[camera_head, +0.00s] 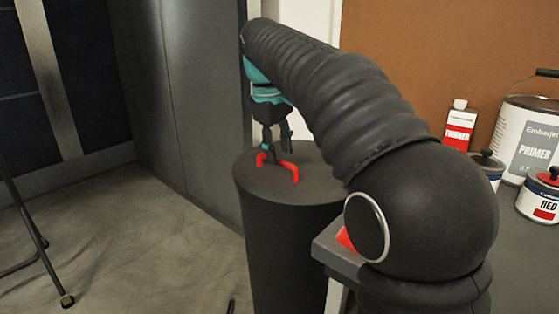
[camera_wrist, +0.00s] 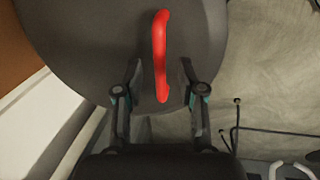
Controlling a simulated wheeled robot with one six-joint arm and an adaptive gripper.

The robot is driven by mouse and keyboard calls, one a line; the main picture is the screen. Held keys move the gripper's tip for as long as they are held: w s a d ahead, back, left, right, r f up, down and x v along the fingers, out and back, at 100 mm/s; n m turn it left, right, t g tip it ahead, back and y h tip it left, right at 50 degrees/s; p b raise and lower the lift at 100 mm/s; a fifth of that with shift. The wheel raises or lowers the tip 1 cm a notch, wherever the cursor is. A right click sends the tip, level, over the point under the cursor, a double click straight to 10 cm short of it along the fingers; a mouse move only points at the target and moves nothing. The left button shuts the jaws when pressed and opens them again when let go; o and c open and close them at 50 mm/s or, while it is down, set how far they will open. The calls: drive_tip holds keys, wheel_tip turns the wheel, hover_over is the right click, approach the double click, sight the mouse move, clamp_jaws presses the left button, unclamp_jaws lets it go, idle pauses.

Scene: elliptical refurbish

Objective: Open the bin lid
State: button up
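The bin (camera_head: 290,235) is a dark grey cylinder standing on the floor beside the table. Its round flat lid (camera_head: 310,178) is on top and looks closed; it also shows in the wrist view (camera_wrist: 90,40). A red bar handle (camera_head: 278,165) rises from the lid. In the wrist view the handle (camera_wrist: 160,55) runs up and down the picture between my two fingertips. My gripper (camera_head: 275,143) is above the lid at the handle, pointing down. Its fingers (camera_wrist: 159,72) are apart, with a gap on each side of the handle. I cannot tell how far below the fingertips the handle lies.
A grey table (camera_head: 335,255) stands close to the bin's right side. It holds a primer can (camera_head: 530,140), a thinner bottle (camera_head: 460,125) and a red paint can (camera_head: 540,197). A grey panel wall (camera_head: 190,80) is behind the bin. Open floor (camera_head: 130,225) lies to the left.

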drive_tip(key=shift+w+d+f, duration=0.1)
drive_tip(key=shift+d+f, duration=0.05)
drive_tip(key=shift+f, duration=0.6)
clamp_jaws()
drive_tip(key=shift+r, duration=0.15)
